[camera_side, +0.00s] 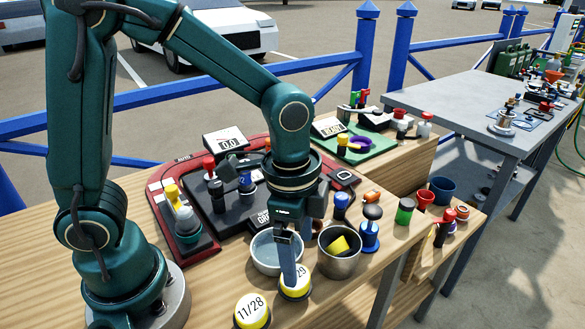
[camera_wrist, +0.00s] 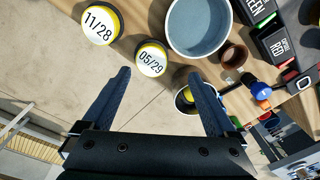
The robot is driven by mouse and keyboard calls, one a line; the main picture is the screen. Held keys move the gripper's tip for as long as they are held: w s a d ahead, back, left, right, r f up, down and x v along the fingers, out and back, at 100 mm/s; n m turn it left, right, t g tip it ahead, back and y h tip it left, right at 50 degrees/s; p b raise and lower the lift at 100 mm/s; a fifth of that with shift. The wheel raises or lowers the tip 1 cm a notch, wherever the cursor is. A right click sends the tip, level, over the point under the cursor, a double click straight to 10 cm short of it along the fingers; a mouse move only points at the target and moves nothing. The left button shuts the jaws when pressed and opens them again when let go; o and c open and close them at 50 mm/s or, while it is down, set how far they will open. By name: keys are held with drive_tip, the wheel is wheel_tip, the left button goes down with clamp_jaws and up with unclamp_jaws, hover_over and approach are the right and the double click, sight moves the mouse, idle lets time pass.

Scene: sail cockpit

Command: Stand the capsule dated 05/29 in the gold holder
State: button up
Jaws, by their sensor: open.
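The capsule dated 05/29 has a round yellow top with a white label. In the wrist view, the capsule (camera_wrist: 152,59) stands upright near the table's edge, just beyond and between my fingertips. In the side view, the capsule (camera_side: 296,290) is partly covered by my finger. My gripper (camera_wrist: 159,76) is open and empty, and it also shows above the capsule in the side view (camera_side: 289,275). I cannot tell whether they touch. A brown-gold cup (camera_wrist: 235,56) may be the gold holder; it stands right of the capsule, beside a grey-blue bowl.
A similar capsule dated 11/28 (camera_side: 252,311) stands left of the 05/29 one. The grey-blue bowl (camera_wrist: 200,22) and a metal cup (camera_side: 339,266) with something yellow inside stand close by. The table's front edge is near.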

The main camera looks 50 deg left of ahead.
drive_tip(key=shift+s+d+f+g, duration=0.2)
drive_tip(key=shift+s+f, duration=0.1)
drive_tip(key=shift+f, duration=0.35)
drive_tip(key=shift+s+d+f+g, duration=0.1)
drive_tip(key=shift+s+f+g, duration=0.15)
drive_tip(key=shift+f, duration=2.55)
drive_tip(key=c, duration=1.4)
drive_tip(key=shift+c, duration=0.2)
drive_tip(key=shift+r, duration=0.15)
